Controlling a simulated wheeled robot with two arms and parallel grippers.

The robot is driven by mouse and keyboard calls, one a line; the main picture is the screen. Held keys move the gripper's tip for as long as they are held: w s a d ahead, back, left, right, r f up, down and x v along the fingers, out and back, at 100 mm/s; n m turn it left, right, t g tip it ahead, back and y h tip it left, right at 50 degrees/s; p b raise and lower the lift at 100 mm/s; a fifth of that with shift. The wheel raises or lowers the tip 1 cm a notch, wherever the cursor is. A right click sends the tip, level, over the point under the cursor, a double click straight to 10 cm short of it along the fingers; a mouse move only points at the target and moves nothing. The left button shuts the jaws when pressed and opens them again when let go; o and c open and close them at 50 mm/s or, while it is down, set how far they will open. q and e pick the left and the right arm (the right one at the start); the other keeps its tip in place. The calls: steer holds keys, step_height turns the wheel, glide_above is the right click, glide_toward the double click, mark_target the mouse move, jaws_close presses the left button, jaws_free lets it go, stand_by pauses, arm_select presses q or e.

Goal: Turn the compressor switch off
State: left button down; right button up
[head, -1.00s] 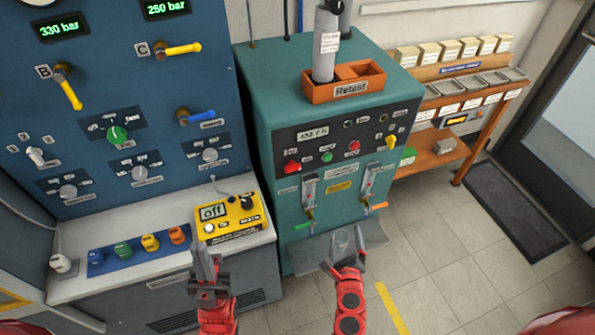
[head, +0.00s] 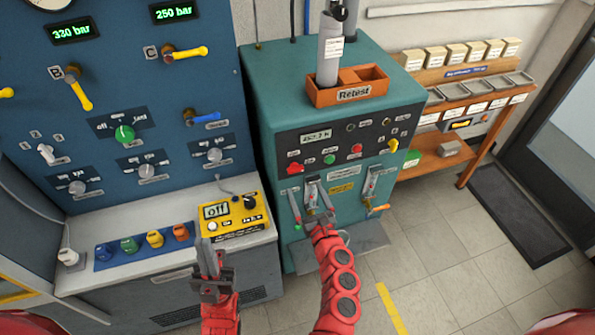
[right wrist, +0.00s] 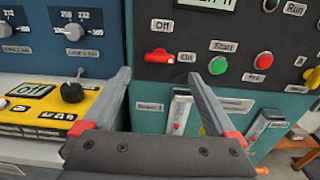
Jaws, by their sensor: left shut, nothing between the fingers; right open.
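A red switch handle (head: 294,168) is at the left of the dark panel on the teal machine (head: 262,120). In the right wrist view, the red handle (right wrist: 158,54) lies roughly horizontal, with an "Off" label above it and another label to its right. My right gripper (head: 311,197) is open and empty in front of the machine, below the handle; the right wrist view shows its two fingers (right wrist: 162,88) spread below the handle, apart from it. My left gripper (head: 210,248) is shut and empty in front of the white bench.
Green and red buttons (right wrist: 264,60) sit to the right of the handle. Gauge columns (head: 312,192) with levers are below the panel. A yellow meter (head: 233,215) stands on the bench at left. An orange "Retest" tray (head: 346,92) holding a grey cylinder is on top of the machine.

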mark_target(297, 172)
steer(key=x, duration=0.6)
steer(key=shift+w+a, duration=0.1)
steer(key=shift+w, duration=0.25)
steer(key=shift+w+a+b, duration=0.1)
steer(key=shift+w+b, duration=0.2)
steer(key=shift+w, duration=0.15)
steer(key=c, duration=1.4)
